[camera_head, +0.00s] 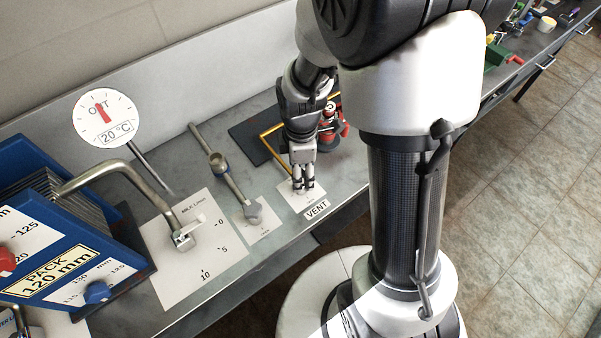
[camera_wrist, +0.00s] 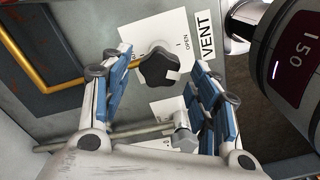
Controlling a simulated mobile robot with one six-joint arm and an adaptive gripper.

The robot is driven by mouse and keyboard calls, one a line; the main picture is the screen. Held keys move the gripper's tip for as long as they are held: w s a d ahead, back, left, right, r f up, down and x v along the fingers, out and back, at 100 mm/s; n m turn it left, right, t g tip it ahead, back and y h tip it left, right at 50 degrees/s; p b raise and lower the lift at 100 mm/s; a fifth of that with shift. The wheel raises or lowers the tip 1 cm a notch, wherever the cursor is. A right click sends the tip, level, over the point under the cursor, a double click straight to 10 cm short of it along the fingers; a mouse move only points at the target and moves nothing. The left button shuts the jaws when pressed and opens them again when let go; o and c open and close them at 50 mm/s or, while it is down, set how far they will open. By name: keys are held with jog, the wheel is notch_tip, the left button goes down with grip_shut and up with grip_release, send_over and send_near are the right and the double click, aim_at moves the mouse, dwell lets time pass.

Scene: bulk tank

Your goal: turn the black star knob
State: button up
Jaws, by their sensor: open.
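The black star knob (camera_wrist: 158,68) sits on a white plate (camera_wrist: 186,28) with the word OPEN, beside a VENT label (camera_wrist: 206,34). A brass pipe runs to it. In the wrist view my gripper (camera_wrist: 162,72) is open, with one blue-padded finger on each side of the knob and a gap to each. I cannot tell how far the fingertips reach down around it. In the head view my gripper (camera_head: 303,186) points down over the white plate (camera_head: 300,198) above the VENT label (camera_head: 317,209), and the knob is hidden there.
A metal lever valve (camera_head: 229,178) stands left of my gripper. Further left are a bent pipe (camera_head: 107,169), a round dial (camera_head: 108,118) and a blue plate pack (camera_head: 60,270). Red fittings (camera_head: 333,125) stand behind my gripper. The bench's front edge is close.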

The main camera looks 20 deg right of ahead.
jog(key=shift+f, duration=0.6)
jog(key=shift+c, duration=0.5)
jog(key=c, duration=0.9)
